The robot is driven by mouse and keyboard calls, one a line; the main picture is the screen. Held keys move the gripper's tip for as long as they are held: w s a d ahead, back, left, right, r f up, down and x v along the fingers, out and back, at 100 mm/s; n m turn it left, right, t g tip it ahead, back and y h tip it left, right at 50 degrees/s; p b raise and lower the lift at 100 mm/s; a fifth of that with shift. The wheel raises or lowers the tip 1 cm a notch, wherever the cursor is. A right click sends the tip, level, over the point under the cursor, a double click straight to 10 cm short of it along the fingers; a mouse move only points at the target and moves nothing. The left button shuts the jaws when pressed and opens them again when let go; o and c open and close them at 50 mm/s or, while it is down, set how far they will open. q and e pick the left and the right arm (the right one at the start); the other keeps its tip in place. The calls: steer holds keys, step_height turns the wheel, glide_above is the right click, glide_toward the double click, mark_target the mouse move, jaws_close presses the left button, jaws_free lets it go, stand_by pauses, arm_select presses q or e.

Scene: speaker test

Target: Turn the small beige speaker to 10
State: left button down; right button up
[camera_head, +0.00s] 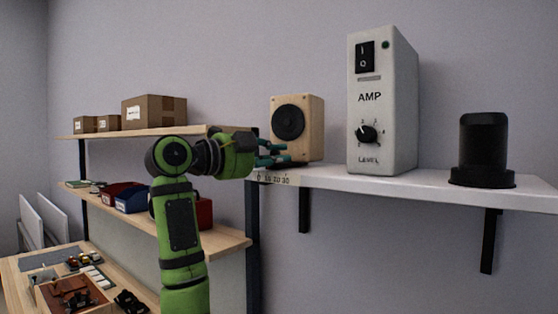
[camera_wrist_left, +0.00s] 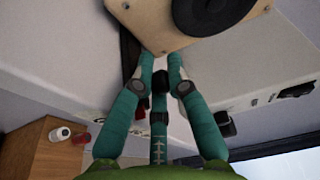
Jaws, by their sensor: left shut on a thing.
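The small beige speaker (camera_head: 305,110) stands upright at the left end of the white shelf (camera_head: 330,176), its round black cone facing out. A pale strip with numbers (camera_head: 273,178) is on the shelf's front edge below it; only some figures read clearly. My left gripper (camera_head: 276,153) reaches in from the left, with teal fingers at the speaker's lower front left. In the left wrist view, the fingers (camera_wrist_left: 160,58) are closed at the lower edge of the speaker (camera_wrist_left: 152,25). The exact contact and the speaker's angle are hard to read. My right gripper is not in view.
A tall white amp (camera_head: 382,125) stands just right of the speaker. A black cylinder on a round base (camera_head: 484,145) is farther right. Left are wooden shelves with cardboard boxes (camera_head: 153,111) and a blue bin (camera_head: 131,200), above a cluttered table (camera_head: 30,262).

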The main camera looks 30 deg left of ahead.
arm_select(q)
steer(key=shift+r, duration=0.2)
steer(key=c, duration=1.5)
jaws_free()
steer(key=shift+s, duration=0.1)
steer(key=shift+f, duration=0.1)
steer(key=v, duration=1.2)
steer(key=shift+s, duration=0.1)
